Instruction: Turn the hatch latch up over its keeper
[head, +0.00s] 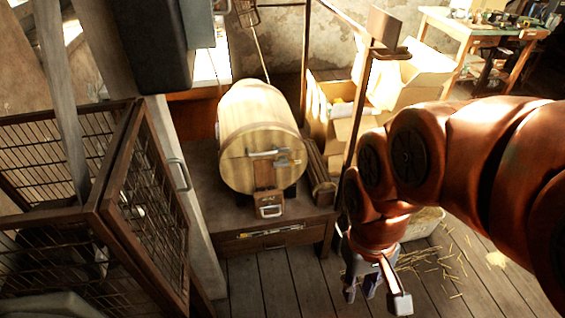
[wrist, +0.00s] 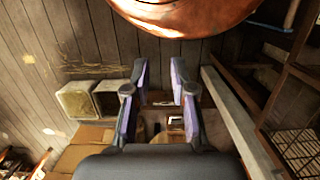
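A light wooden barrel (head: 258,115) lies on its side on a low wooden cabinet in the head view, its round end facing me. A grey metal latch bar (head: 264,153) lies about level across that end, with a small fitting (head: 288,162) at its right that may be the keeper. Below hangs a brown wooden plate (head: 267,197) with a pale metal handle. My gripper (head: 362,291) is low to the right of the cabinet, apart from the barrel, pointing down. In the wrist view its two fingers (wrist: 157,75) stand apart with nothing between them. The latch cannot be made out there.
A wire cage (head: 150,205) with its mesh door stands at the left, close to the cabinet (head: 280,237). Cardboard boxes (head: 335,95) and a thin post stand behind at the right. Straw lies on the plank floor (head: 465,275). A cluttered bench (head: 480,30) is far right.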

